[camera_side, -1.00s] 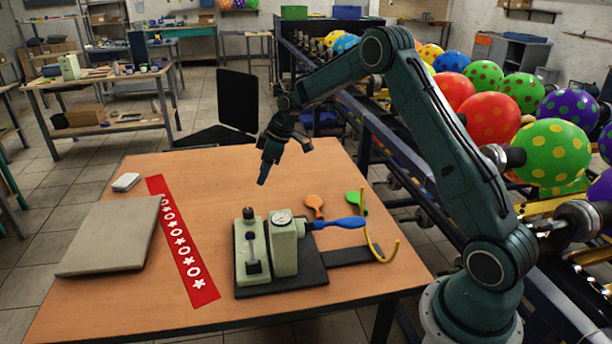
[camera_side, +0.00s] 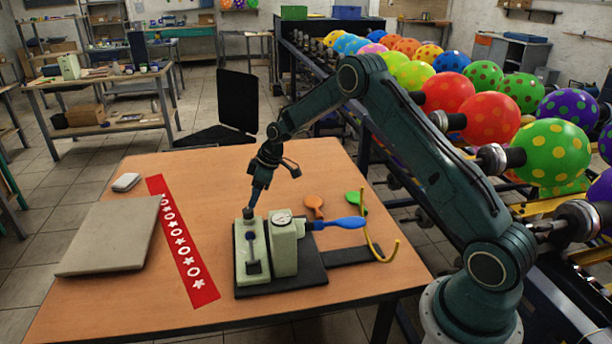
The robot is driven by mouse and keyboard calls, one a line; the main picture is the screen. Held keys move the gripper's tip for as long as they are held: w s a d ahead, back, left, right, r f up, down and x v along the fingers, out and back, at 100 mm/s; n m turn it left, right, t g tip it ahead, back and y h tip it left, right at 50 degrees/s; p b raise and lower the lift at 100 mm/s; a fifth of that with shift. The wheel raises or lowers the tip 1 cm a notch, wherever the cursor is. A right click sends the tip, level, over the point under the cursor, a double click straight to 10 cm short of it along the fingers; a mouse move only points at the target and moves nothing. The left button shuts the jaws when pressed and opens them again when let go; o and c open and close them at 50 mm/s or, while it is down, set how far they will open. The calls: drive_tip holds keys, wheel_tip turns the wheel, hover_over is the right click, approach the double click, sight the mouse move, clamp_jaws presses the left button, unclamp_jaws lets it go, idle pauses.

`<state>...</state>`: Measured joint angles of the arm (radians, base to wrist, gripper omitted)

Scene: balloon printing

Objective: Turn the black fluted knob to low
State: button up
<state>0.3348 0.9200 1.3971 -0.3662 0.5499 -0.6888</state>
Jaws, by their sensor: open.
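The black fluted knob (camera_side: 248,213) sits on top of the left pale green block of the small device (camera_side: 250,262), which stands on a black base plate. The knob's setting marks are too small to read. A round gauge (camera_side: 283,217) tops the right block.
A blue balloon (camera_side: 340,223) extends right from the device, near a yellow hook (camera_side: 378,240). A red patterned strip (camera_side: 181,243) and grey slab (camera_side: 110,236) lie left.

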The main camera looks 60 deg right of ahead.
sight(249, 210)
drive_tip(key=shift+x, duration=2.85)
drive_tip(key=c, duration=1)
